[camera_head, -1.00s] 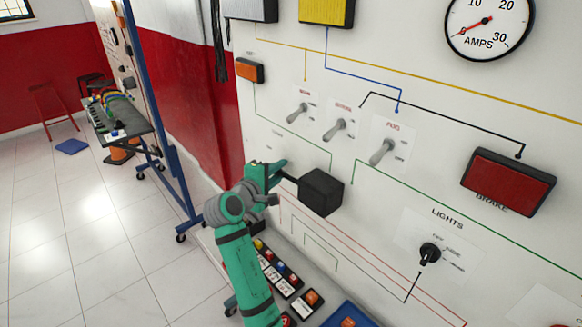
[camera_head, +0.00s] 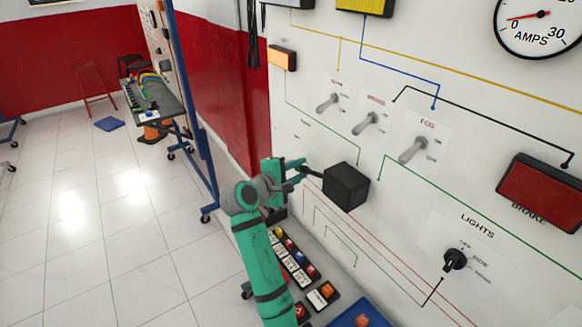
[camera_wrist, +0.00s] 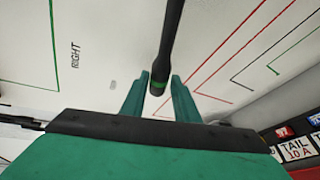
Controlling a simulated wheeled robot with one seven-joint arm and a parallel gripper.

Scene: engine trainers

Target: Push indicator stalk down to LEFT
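The indicator stalk is a thin black rod that sticks out to the left from a black box (camera_head: 345,187) on the white panel. In the wrist view the stalk (camera_wrist: 169,50) comes down from the top, and its rounded tip lies between my two fingertips. My gripper (camera_head: 300,170) is at the free end of the stalk, left of the box. In the wrist view my gripper (camera_wrist: 160,92) is open, with a visible gap on the stalk's right side. Contact with the left finger is unclear. A RIGHT label (camera_wrist: 76,55) shows on the panel. The orange indicator lamp (camera_head: 282,58) glows.
Toggle switches, including the FOG switch (camera_head: 413,150), sit above the box. A LIGHTS knob (camera_head: 454,259) and a red brake lamp (camera_head: 540,192) are to the right. Several fuse blocks (camera_head: 295,262) lie below my gripper. Open tiled floor is at left.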

